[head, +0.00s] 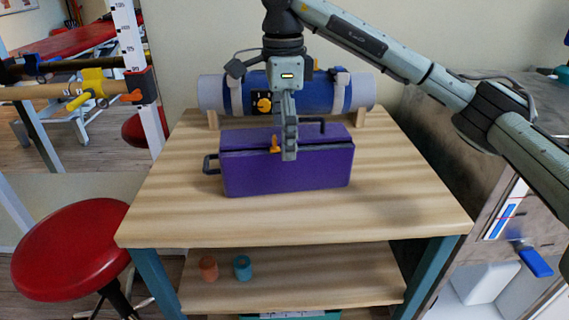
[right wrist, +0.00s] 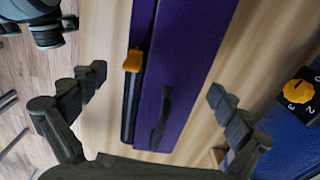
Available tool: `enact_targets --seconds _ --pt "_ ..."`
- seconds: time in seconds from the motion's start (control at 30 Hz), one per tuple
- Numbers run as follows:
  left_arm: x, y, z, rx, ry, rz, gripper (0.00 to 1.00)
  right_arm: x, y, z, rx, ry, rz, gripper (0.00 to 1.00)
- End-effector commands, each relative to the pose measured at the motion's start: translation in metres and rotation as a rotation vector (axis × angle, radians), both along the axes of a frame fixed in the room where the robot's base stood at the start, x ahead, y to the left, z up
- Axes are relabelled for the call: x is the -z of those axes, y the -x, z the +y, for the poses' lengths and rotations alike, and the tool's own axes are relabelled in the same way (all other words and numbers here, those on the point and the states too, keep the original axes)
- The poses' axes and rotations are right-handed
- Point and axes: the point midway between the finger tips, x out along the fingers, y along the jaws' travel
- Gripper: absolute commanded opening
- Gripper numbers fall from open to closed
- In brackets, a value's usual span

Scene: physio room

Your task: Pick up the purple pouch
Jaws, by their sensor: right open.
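The purple pouch (head: 288,176) lies on the wooden table top in the head view, a long box-like shape with a dark zip, an orange zip pull and dark loop handles. My right gripper (head: 288,152) comes down over its middle, pointing downward, and is seen edge-on there. In the right wrist view the open right gripper (right wrist: 157,84) has one finger on either side of the pouch (right wrist: 190,50), with wood visible between each finger and the purple sides. I cannot tell how far the fingertips reach down beside it. My left gripper is not in view.
A blue and grey roll (head: 212,92) with an orange dial rests on wooden supports behind the pouch. The table top (head: 400,208) is bare in front. A lower shelf holds an orange and a teal roll (head: 243,267). A red stool (head: 70,250) stands at left.

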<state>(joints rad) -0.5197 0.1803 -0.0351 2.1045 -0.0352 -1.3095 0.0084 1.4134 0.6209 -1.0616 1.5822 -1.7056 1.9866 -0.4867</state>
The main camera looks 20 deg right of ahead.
Motion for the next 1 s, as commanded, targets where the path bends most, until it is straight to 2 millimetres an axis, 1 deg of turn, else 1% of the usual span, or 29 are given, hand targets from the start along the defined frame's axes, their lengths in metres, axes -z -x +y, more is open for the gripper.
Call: enact_targets --seconds 0.2,0.3,0.57,0.67,1.0 --pt "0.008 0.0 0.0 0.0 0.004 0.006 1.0 0.033 -0.003 -0.001 0.0 0.0 0.002 1.0" --pt "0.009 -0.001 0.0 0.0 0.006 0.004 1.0 0.042 -0.003 -0.001 0.0 0.0 0.001 1.0" --pt "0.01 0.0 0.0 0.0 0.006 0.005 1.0 0.045 -0.003 -0.001 -0.001 -0.001 -0.001 1.0" --pt "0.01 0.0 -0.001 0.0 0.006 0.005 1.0 0.045 -0.003 -0.001 0.0 -0.001 -0.001 0.9" --pt "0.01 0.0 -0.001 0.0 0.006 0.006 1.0 0.045 -0.003 -0.001 0.0 -0.001 0.0 0.48"
